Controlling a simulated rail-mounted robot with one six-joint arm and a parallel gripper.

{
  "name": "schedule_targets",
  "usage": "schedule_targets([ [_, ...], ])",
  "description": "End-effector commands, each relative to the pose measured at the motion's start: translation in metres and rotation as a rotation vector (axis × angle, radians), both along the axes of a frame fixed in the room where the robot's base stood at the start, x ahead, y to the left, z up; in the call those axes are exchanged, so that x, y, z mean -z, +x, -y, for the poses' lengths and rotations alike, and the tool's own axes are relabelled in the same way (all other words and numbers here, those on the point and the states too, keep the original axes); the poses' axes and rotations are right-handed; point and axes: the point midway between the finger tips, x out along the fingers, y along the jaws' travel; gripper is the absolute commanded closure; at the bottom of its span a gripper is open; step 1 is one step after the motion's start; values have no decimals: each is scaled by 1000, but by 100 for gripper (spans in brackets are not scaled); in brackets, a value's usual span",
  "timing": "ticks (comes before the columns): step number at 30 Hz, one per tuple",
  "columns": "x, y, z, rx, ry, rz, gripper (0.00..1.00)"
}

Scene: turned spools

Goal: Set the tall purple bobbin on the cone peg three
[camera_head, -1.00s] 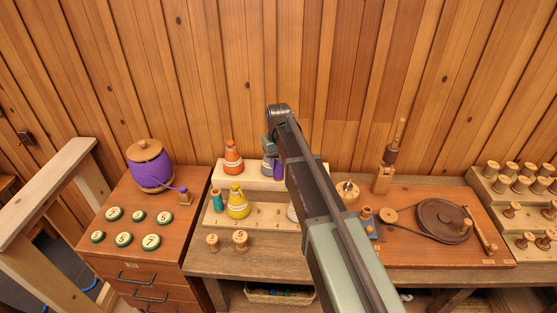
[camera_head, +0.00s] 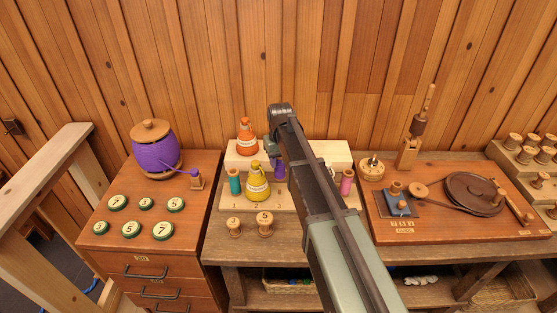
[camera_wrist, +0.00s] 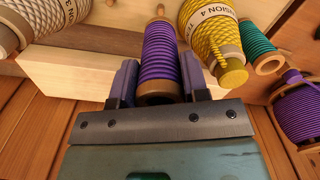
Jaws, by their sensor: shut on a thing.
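The tall purple bobbin (camera_head: 280,169) is in my gripper, above the stepped rack near the number 3, just right of the yellow cone. In the wrist view the purple bobbin (camera_wrist: 160,58) stands between the two fingers of my gripper (camera_wrist: 158,85), which are shut on its near end. A small wooden tip (camera_wrist: 160,10) shows at its far end; I cannot tell whether it is a peg or whether the bobbin is on it. My arm hides much of that part of the rack in the head view.
A yellow cone (camera_head: 258,184) stands close on the left, with a teal spool (camera_head: 235,182) beyond it. A pink spool (camera_head: 347,182) is at the right. An orange cone (camera_head: 247,138) stands on the upper step. Two wooden spools (camera_head: 265,225) sit in front.

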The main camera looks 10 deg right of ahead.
Motion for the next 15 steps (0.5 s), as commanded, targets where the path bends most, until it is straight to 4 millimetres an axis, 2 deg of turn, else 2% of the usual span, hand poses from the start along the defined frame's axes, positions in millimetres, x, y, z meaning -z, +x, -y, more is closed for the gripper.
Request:
schedule_targets([
  [1,9,0,0,0,0,0,82],
  [9,44,0,0,0,0,0,82],
  [15,50,0,0,0,0,0,82],
])
